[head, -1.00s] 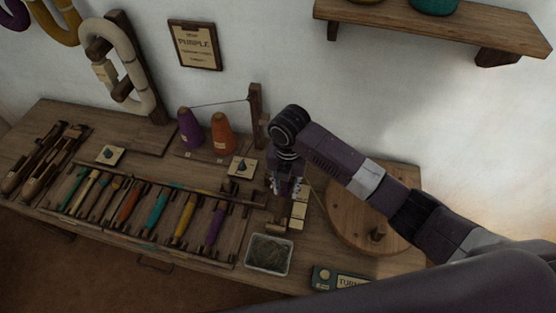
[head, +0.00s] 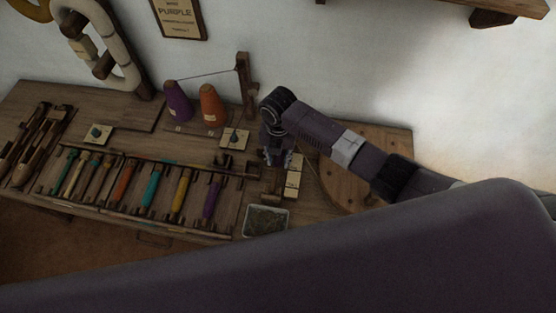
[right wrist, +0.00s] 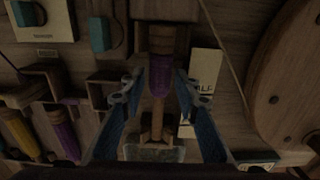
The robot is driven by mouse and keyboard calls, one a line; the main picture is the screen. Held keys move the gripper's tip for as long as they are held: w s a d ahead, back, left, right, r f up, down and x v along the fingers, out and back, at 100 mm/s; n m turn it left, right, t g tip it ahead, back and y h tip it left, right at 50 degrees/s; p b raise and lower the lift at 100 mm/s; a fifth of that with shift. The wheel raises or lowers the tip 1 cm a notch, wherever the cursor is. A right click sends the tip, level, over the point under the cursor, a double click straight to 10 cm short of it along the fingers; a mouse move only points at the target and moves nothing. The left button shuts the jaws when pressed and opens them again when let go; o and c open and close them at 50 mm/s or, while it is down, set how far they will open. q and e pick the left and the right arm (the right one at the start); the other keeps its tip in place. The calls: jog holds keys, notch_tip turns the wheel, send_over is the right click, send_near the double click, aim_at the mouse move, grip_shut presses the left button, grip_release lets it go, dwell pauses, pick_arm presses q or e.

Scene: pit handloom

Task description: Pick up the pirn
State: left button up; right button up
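A wooden pirn with purple yarn (right wrist: 161,76) shows in the right wrist view, seated upright in the picture between wooden supports. My right gripper (right wrist: 156,92) is open, with one finger on each side of the pirn. I cannot tell whether either finger touches it. In the head view my right gripper (head: 275,158) points down at the bench, right of the pirn rack, and mostly hides this pirn. My left gripper is not in view.
The rack holds several coloured pirns, including a purple one (head: 211,199). A tray (head: 247,232) stands in front of the gripper. A round wooden disc (head: 340,185) is at the right. Purple (head: 178,104) and orange (head: 212,106) cones stand behind. My own body covers the lower right.

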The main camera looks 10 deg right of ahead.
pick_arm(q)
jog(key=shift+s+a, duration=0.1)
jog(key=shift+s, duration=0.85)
pick_arm(e)
grip_shut()
jog(key=shift+r, duration=0.1)
